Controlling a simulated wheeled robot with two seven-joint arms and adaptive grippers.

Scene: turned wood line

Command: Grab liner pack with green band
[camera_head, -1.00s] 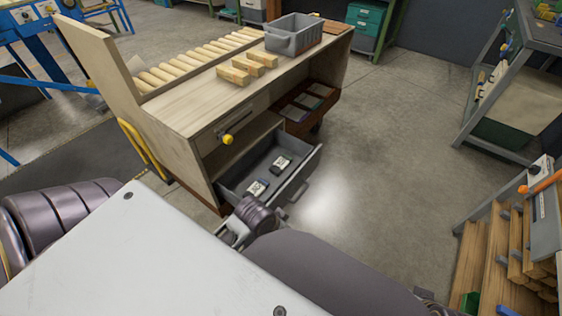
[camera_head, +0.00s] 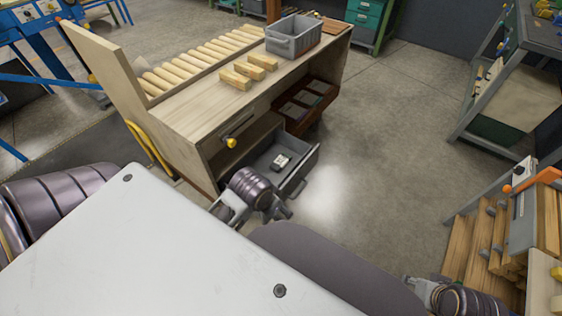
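One small pack (camera_head: 281,160) with a pale label and dark ends lies in the open grey drawer (camera_head: 298,172) under the wooden bench. Its band colour is too small to tell.
The bench (camera_head: 205,110) carries wooden blocks (camera_head: 249,70), a row of turned rods (camera_head: 195,62) and a grey bin (camera_head: 293,36). A reddish tray (camera_head: 306,100) sits under it. A rack with wood (camera_head: 487,235) stands at right. Floor between is clear.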

